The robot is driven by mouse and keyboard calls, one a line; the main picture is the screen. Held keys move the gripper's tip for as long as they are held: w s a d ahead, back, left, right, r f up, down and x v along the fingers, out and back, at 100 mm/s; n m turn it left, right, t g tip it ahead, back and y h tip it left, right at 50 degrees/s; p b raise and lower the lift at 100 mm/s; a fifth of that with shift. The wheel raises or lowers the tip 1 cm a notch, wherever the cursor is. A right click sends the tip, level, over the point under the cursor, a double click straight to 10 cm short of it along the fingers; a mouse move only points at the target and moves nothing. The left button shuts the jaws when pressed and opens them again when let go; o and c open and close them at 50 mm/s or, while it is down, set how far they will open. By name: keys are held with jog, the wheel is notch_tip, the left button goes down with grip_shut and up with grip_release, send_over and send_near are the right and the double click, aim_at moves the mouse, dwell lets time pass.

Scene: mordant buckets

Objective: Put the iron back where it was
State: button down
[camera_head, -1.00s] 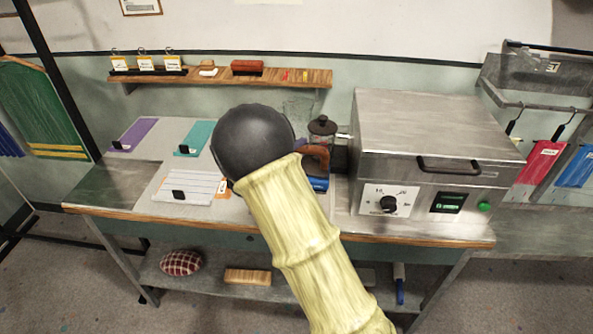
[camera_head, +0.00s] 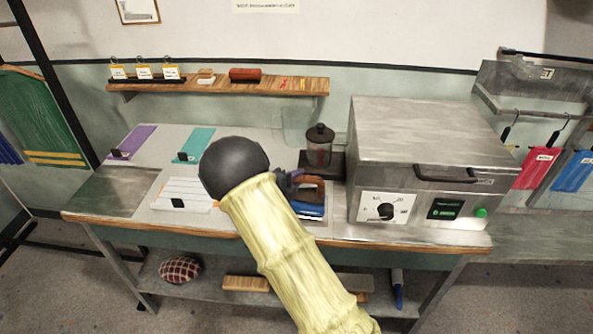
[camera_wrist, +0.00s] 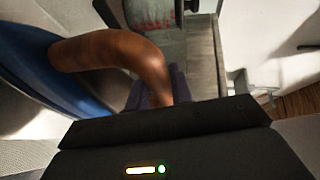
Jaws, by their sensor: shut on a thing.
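The iron has a blue body (camera_head: 309,210) and a brown curved handle (camera_head: 311,187). In the head view it is at the front of the table, just left of the metal press. My gripper (camera_head: 290,181) is shut on the handle, mostly hidden behind my pale yellow arm. In the wrist view the handle (camera_wrist: 115,48) runs into my grey-purple fingers (camera_wrist: 152,88), with the blue body (camera_wrist: 50,70) at left. Whether the iron touches the table cannot be told.
The metal press (camera_head: 430,160) stands close on the right. A lidded glass jar (camera_head: 319,148) stands behind the iron. A striped white board (camera_head: 183,192), a teal panel (camera_head: 196,143) and a purple panel (camera_head: 135,141) lie at left. A wooden shelf (camera_head: 220,88) runs behind.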

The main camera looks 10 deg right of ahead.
jog(key=shift+f, duration=0.25)
jog(key=shift+f, duration=0.15)
jog(key=c, duration=1.2)
grip_release()
jog(key=shift+c, duration=0.2)
jog(key=b+v, duration=0.2)
jog(key=v, duration=1)
jog(key=shift+b, duration=0.3)
